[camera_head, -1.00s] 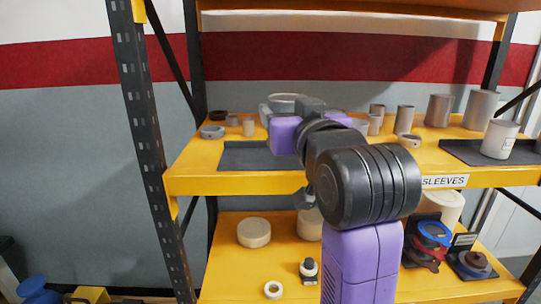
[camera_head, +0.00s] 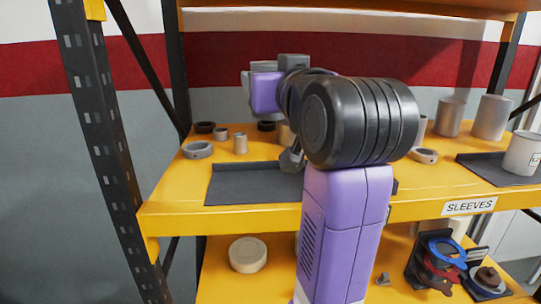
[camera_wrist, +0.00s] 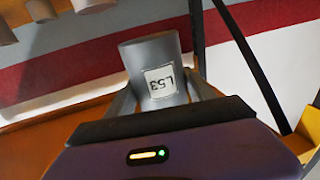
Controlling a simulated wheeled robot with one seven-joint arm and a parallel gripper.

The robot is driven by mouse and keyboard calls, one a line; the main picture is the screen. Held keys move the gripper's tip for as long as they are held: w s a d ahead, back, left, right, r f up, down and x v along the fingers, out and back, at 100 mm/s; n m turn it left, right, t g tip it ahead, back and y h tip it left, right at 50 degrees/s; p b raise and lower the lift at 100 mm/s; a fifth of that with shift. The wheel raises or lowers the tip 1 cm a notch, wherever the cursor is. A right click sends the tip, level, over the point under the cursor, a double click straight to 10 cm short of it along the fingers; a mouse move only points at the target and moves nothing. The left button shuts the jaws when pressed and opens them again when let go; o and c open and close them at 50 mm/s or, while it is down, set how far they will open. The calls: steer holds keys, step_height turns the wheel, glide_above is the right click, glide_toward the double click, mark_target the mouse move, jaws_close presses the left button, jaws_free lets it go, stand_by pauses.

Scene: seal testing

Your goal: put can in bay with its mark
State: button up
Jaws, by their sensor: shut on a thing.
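A grey can (camera_wrist: 148,52) with a white label (camera_wrist: 161,82) reading "L53", upside down in the wrist view, is between the fingers of my gripper (camera_wrist: 160,97), which is shut on it. In the head view my gripper (camera_head: 262,86) is raised above the upper yellow shelf, at its back left; my own arm hides much of it, and the held can is hard to make out there. A second, pale can (camera_head: 522,153) with a partly cut-off label stands in a dark tray (camera_head: 490,171) at the right. No bay mark matching the label is readable.
An empty-looking dark tray (camera_head: 240,188) lies at the left of the upper shelf (camera_head: 165,205), partly behind my arm. Small rings and cylinders (camera_head: 240,143) stand behind it. Larger grey cylinders (camera_head: 492,117) stand at the back right. A "SLEEVES" sign (camera_head: 470,206) is on the front edge.

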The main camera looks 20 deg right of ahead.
step_height(320, 180, down, 14)
steer(key=shift+r, duration=0.1)
stand_by(0.5)
steer(key=o, duration=1.7)
steer(key=shift+f, duration=0.2)
